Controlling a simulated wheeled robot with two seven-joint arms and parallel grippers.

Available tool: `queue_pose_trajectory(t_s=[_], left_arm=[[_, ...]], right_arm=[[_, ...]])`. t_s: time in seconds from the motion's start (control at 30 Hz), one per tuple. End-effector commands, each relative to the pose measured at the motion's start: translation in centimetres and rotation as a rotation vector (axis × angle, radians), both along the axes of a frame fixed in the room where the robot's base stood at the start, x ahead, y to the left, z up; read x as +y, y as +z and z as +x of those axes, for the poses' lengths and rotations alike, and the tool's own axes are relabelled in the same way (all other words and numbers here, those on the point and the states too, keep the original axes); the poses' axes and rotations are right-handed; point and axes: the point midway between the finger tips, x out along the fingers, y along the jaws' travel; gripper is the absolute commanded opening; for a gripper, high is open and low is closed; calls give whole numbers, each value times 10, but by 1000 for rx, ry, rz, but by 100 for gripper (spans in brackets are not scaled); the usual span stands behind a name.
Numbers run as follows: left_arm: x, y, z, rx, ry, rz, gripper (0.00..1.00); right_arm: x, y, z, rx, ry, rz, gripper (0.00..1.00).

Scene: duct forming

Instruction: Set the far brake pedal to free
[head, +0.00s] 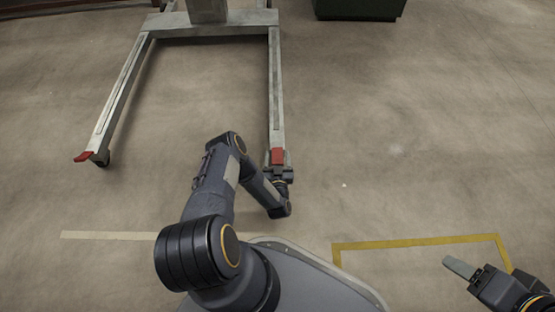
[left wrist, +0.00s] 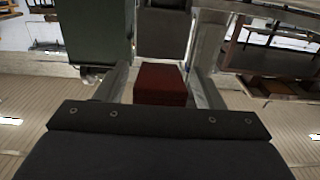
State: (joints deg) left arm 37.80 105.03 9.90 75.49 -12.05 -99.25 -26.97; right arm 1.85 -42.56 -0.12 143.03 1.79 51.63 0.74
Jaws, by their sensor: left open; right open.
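A grey wheeled frame has two long legs, each with a red brake pedal at its end. One red pedal (head: 83,157) is at the end of the left leg, with nothing near it. The other red pedal (head: 277,155) is at the end of the right leg. My left gripper (head: 278,165) is open at this right-leg pedal. In the left wrist view this pedal (left wrist: 160,83) shows between the two spread fingers; whether they touch it I cannot tell. My right gripper (head: 490,272) is open and empty at the lower right, far from both pedals.
The frame's crossbar (head: 205,31) joins the legs at the back. A dark green box (head: 360,8) stands at the top. Yellow floor tape (head: 420,242) and a pale line (head: 110,235) mark the floor. The floor between the legs and to the right is clear.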

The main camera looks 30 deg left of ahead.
Motion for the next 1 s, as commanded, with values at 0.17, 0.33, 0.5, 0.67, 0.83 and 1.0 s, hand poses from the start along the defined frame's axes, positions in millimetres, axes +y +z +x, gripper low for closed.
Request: queue_pose_trajectory(t_s=[0.17,0.33,0.5,0.67,0.83,1.0], left_arm=[[0,0,0,0,0,0,62],[0,0,0,1,0,-1,45],[0,0,0,1,0,-1,23],[0,0,0,1,0,-1,2],[0,2,0,8,0,-5,0],[0,7,0,47,-1,-30,0]], right_arm=[[0,0,0,0,0,0,62],[0,0,0,0,0,0,62],[0,0,0,0,0,0,62],[0,0,0,0,0,0,62],[0,3,0,0,0,0,62],[0,15,0,0,0,0,62]])
